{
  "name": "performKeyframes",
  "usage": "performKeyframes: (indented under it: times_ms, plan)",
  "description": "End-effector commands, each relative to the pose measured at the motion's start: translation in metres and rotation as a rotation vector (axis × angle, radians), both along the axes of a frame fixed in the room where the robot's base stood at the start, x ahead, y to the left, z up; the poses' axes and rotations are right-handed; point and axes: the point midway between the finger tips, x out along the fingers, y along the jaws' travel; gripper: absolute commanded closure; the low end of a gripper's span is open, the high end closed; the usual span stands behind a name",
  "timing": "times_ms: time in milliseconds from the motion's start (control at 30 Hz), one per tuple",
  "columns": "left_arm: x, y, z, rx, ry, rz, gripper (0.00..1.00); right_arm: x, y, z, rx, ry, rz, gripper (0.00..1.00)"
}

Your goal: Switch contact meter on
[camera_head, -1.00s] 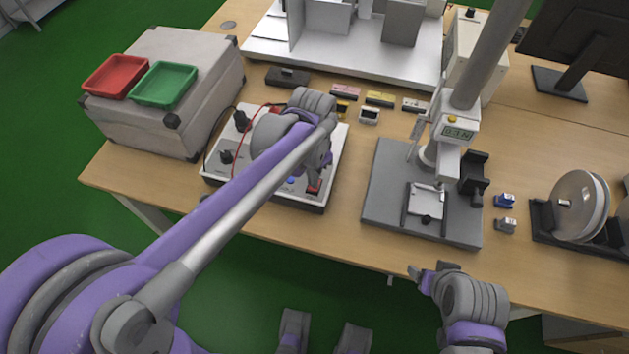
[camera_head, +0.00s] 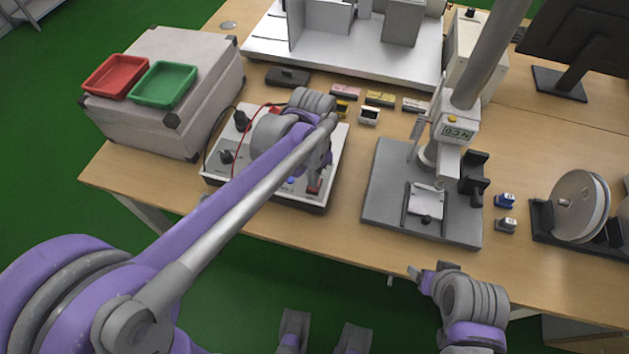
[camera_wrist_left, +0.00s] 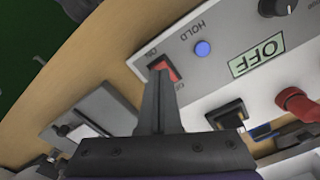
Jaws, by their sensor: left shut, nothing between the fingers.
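The contact meter (camera_head: 222,178) is a white box with knobs and cables at the bench's left front, partly hidden by my left arm. Its panel (camera_wrist_left: 218,32) in the left wrist view has a blue HOLD button (camera_wrist_left: 203,48) and a display (camera_wrist_left: 257,56) reading OFF. My left gripper (camera_wrist_left: 159,74) is shut and empty, its tips over the red rocker switch (camera_wrist_left: 172,70), hiding part of it. Whether they touch is unclear. In the head view this gripper (camera_head: 319,178) points down at the switch (camera_head: 314,186). My right gripper (camera_head: 432,272) is by the bench's front edge; its opening is unclear.
A grey test stand (camera_head: 378,205) with a force gauge stands right of the meter. A grey case (camera_head: 150,118) with a red tray (camera_head: 115,76) and a green tray (camera_head: 164,84) is at left. Small coloured blocks (camera_head: 380,98) lie behind the meter.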

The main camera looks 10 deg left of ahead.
Motion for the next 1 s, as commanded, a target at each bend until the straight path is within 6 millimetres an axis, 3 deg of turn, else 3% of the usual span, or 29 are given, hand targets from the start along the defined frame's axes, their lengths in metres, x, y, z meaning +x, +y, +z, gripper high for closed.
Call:
performKeyframes:
  times_ms: [1000]
  plan:
    - [0.000, 0.000, -0.016, 0.000, 0.000, 0.000, 1.00, -0.001, 0.000, -0.011, 0.000, 0.004, 0.000, 0.28]
